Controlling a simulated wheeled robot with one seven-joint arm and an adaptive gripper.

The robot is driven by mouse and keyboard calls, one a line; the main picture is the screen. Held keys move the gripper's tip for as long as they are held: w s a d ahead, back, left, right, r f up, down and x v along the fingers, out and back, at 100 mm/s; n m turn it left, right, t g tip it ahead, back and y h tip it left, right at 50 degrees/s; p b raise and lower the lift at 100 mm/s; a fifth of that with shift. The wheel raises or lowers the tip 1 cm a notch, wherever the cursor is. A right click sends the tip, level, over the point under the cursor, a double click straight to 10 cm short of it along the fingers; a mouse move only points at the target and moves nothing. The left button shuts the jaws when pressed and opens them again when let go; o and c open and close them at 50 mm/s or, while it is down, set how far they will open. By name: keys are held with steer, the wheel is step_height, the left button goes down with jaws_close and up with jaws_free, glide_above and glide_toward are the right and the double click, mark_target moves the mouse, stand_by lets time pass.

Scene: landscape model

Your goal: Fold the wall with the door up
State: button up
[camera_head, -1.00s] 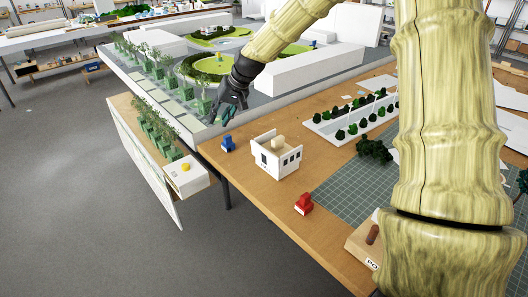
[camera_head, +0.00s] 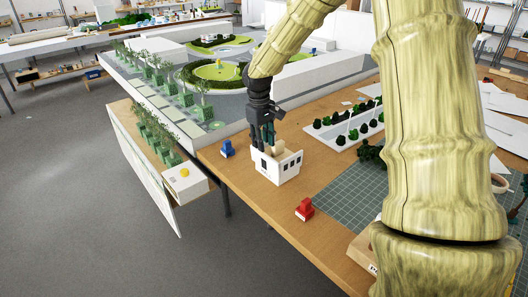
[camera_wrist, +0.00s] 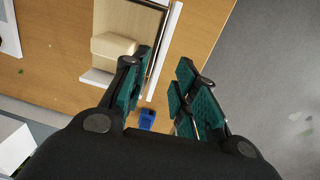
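A small white house model (camera_head: 277,172) stands on the wooden table, with a windowed wall facing forward. A beige block (camera_head: 279,147) sits inside it; the block also shows in the wrist view (camera_wrist: 113,47). My gripper (camera_head: 268,143) points down at the back left of the house, close above or beside its walls. In the wrist view my gripper (camera_wrist: 164,60) has its two green-padded fingers apart. A thin white wall edge (camera_wrist: 166,42) runs beside the left finger, partly hidden by it. I cannot tell which wall holds the door, or whether a finger touches one.
A blue model (camera_head: 227,148) stands left of the house and a red one (camera_head: 304,209) in front of it. A green cutting mat (camera_head: 349,195) lies to the right. The large landscape model (camera_head: 220,85) is behind. The table's front left edge is near.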

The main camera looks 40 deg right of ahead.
mark_target(264, 154)
steer(key=shift+d+f, duration=0.2)
steer(key=shift+f, duration=2.3)
